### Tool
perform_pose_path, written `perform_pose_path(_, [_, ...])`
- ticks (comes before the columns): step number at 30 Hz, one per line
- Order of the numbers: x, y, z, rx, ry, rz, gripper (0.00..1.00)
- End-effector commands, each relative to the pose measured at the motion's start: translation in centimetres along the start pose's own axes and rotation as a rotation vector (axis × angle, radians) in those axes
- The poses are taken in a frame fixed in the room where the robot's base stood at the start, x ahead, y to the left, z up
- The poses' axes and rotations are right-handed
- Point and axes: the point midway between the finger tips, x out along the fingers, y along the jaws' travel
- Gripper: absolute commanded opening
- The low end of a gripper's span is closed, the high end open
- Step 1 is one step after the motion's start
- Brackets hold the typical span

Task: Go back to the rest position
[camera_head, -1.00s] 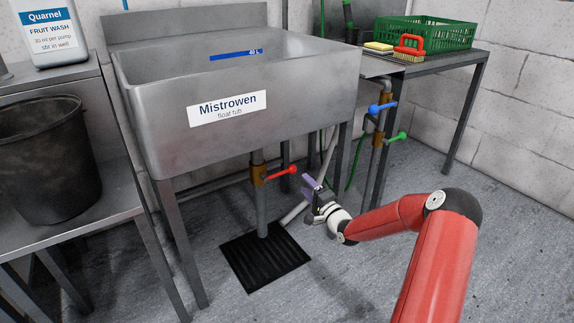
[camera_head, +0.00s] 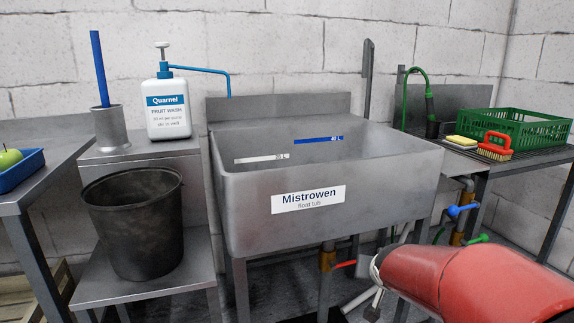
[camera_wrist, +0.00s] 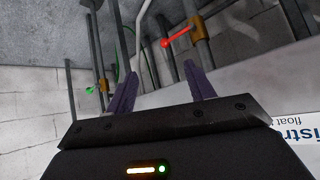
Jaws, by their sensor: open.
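My gripper (camera_wrist: 159,78) shows in the wrist view with its two purple fingers apart and nothing between them. It is in front of the float tub, whose label (camera_wrist: 299,122) shows at the right edge there. A red-handled valve (camera_wrist: 178,38) is beyond the fingers. In the head view my red arm fills the lower right, and I cannot make out the fingers there. The float tub (camera_head: 240,213) stands in the middle of the head view.
A black bucket (camera_head: 135,240) stands on a low shelf left of the tub, below the fruit wash bottle (camera_head: 168,115). At the right, a rack holds a green crate (camera_head: 545,130), a red brush (camera_head: 495,146) and a yellow sponge (camera_head: 461,141). Blue (camera_head: 462,210) and green valve handles are below.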

Motion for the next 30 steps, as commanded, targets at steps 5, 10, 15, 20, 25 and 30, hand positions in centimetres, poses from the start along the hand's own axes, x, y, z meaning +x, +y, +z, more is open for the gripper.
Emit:
perform_pose_path(5, [-9.9,0.5,3.0,-0.092,-0.090,0.059,0.54])
perform_pose_path(10, [-17.2,0.7,7.8,-0.159,-0.202,0.021,0.54])
perform_pose_path(15, [-21.4,0.7,11.8,-0.209,-0.286,-0.055,0.54])
perform_pose_path(20, [-22.7,0.7,13.4,-0.230,-0.318,-0.092,0.54])
perform_pose_path(25, [-22.8,0.7,13.5,-0.232,-0.322,-0.094,0.54])
perform_pose_path(30, [-22.7,0.7,13.5,-0.231,-0.321,-0.093,0.54])
